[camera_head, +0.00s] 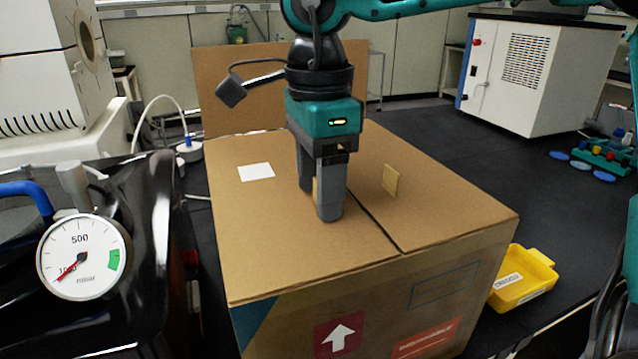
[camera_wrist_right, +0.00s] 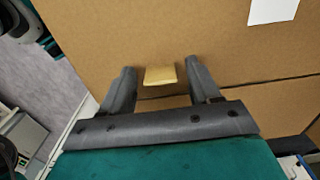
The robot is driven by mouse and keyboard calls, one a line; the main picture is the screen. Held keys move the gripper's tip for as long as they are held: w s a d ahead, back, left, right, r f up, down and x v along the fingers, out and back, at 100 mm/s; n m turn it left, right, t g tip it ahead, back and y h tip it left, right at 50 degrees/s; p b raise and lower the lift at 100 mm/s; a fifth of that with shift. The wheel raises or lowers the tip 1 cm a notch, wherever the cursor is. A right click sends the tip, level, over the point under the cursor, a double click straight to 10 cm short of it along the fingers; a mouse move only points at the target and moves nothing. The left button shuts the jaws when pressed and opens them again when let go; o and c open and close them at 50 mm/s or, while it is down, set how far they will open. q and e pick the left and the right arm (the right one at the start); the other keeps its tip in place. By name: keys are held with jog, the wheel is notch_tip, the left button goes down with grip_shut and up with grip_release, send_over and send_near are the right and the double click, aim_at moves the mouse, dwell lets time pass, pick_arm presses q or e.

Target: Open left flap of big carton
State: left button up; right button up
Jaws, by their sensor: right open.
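The big carton (camera_head: 245,328) is a brown box on the dark floor or bench. Its left flap (camera_head: 260,230) lies flat and bears a white label (camera_head: 257,171). My right gripper (camera_head: 322,205) points down over the left flap, close to the seam. In the right wrist view its open fingers (camera_wrist_right: 160,85) stand on either side of a small tan tab (camera_wrist_right: 160,76) on the flap; I cannot tell whether they touch it. In the head view that tab is mostly hidden behind a finger. My left gripper is out of view.
The right flap (camera_head: 440,210) lies flat with its own upright tab (camera_head: 390,180). A back flap (camera_head: 225,75) stands upright. A pressure gauge (camera_head: 80,257) is at left, a yellow tray (camera_head: 523,275) at right, and a white cabinet (camera_head: 540,75) behind.

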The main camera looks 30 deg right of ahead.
jog(key=shift+f, duration=0.1)
jog(key=shift+c, duration=0.4)
grip_shut()
